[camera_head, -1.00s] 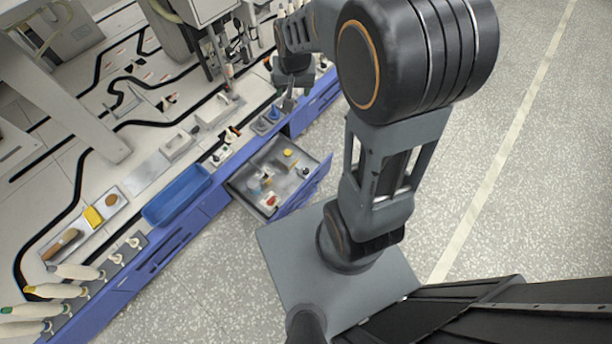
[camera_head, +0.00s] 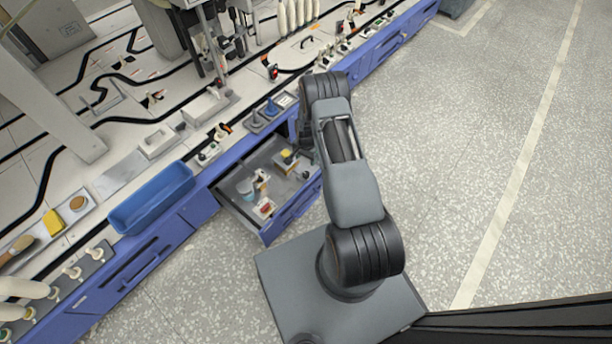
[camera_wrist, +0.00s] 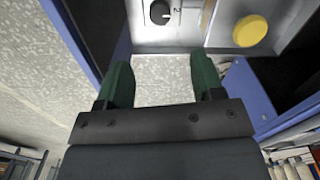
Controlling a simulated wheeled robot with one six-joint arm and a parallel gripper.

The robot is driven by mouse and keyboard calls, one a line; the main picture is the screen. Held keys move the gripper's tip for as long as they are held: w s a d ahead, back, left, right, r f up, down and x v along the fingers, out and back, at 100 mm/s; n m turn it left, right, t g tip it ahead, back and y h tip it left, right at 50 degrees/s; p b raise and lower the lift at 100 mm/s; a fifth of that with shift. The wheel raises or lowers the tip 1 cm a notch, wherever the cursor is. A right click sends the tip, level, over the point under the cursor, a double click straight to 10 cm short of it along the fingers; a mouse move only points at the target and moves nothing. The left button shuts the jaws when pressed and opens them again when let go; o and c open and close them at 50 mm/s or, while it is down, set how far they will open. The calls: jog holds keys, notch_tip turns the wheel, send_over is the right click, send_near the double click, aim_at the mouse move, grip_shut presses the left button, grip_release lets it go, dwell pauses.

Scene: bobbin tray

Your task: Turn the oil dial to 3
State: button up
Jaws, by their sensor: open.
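A round black dial (camera_wrist: 160,12) with a white mark sits on a pale plate at the top edge of the wrist view, partly cut off. A digit that looks like 2 is printed beside its right side. The dial is inside the open drawer (camera_head: 236,212). My gripper (camera_wrist: 162,78) is open and empty, its two green fingers apart with speckled floor between them. In the wrist picture the dial lies beyond the fingertips, and nothing touches it. In the head view my arm's end is over the drawer's right end and the fingers are hard to make out.
A yellow round thing (camera_wrist: 250,31) lies right of the dial in the wrist view. The drawer also holds a cup and several small parts. A blue tray (camera_head: 152,198) stands on the bench to the left. The blue drawer front is close to my gripper.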

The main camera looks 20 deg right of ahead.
aim_at(306, 174)
notch_tip(306, 174, down, 12)
jog(key=b, duration=0.4)
jog(key=shift+f, duration=0.1)
